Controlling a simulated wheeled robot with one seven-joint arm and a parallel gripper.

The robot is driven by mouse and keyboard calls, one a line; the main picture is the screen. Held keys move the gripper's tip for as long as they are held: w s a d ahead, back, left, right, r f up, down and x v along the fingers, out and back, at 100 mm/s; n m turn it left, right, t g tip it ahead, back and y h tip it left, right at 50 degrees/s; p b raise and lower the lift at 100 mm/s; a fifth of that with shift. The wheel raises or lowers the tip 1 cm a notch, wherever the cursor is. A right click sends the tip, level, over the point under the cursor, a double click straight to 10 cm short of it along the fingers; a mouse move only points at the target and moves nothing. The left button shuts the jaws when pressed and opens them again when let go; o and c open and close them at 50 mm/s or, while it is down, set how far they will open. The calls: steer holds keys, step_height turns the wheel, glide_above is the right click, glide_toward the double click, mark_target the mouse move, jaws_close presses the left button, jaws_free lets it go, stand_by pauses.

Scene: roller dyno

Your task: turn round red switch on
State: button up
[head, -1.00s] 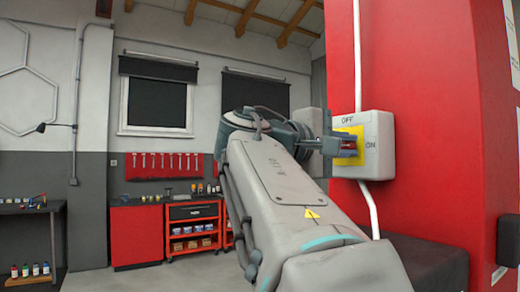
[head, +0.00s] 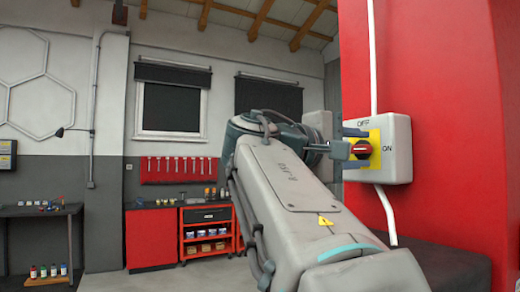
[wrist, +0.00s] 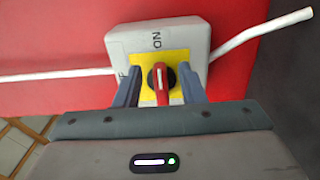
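The round red switch (head: 363,149) sits on a yellow plate on the front of a pale grey box. The box reads OFF at the top and ON at the right. The switch's raised grip lies level in the head view, in line with ON. In the wrist view the red switch (wrist: 161,80) has a white mark that runs up and down, toward ON. My gripper (wrist: 160,88) is open, with one finger on each side of the switch and a visible gap on both sides. In the head view my gripper (head: 354,149) shows one finger above and one below.
The switch box (head: 398,148) is fixed to a red pillar (head: 445,90). A white conduit (head: 373,55) runs above and below it. A dark ledge lies below right. Red cabinets (head: 151,238) and a tool cart stand at the far wall, with open floor before them.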

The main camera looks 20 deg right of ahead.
steer(key=s+a, duration=0.1)
steer(key=a, duration=1.1)
steer(key=shift+a, duration=0.3)
